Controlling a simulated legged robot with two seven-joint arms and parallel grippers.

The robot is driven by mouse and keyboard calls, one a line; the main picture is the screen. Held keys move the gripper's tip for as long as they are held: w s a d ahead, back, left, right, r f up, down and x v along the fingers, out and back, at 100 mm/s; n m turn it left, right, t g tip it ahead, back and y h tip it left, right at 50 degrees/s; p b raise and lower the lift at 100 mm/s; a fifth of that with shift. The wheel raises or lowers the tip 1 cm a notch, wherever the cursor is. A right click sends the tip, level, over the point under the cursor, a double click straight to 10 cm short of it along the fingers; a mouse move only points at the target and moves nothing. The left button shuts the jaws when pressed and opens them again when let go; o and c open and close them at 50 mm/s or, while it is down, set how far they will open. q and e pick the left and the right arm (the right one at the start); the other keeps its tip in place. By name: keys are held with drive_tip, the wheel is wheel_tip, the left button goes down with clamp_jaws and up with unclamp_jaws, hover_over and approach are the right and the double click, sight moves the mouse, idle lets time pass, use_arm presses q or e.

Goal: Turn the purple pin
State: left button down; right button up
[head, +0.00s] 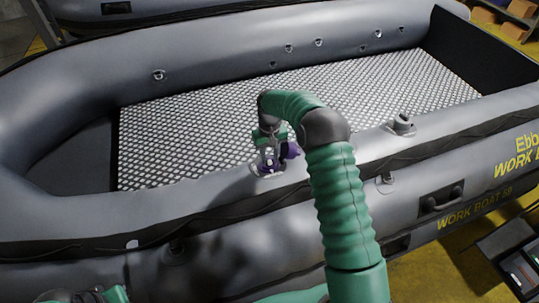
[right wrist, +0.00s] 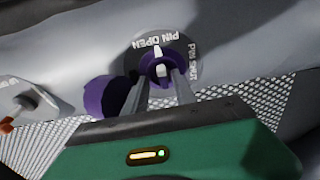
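The purple pin (right wrist: 161,66) sits in a round grey valve plate (right wrist: 189,46) lettered "PIN OPEN" and "PIN SHUT"; a white mark on it points toward "PIN OPEN". In the head view the purple pin (head: 269,167) is partly hidden by my right gripper (head: 268,160), at the boat's near tube. In the right wrist view the right gripper's fingers (right wrist: 161,78) stand apart, one on each side of the pin's middle; contact is unclear. A purple cap (right wrist: 105,97) hangs beside the valve. A green part of my left arm (head: 85,295) shows at the lower left; its fingers are not clear.
The grey inflatable boat (head: 65,215) has a patterned floor (head: 190,130) beyond the near tube. Another grey fitting (head: 402,124) stands on the tube to the right. An open case (head: 515,262) lies on the yellow floor at the lower right.

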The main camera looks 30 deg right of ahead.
drive_tip(key=shift+c, duration=1.2)
drive_tip(key=shift+w, duration=0.1)
drive_tip(key=shift+c, duration=1.1)
drive_tip(key=shift+a, duration=0.2)
clamp_jaws()
drive_tip(key=shift+w+a, duration=0.1)
drive_tip(key=shift+a, duration=0.05)
use_arm(q)
drive_tip(key=shift+w+a+f, duration=0.1)
drive_tip(key=shift+w+a, duration=0.15)
drive_tip(key=shift+a, duration=0.05)
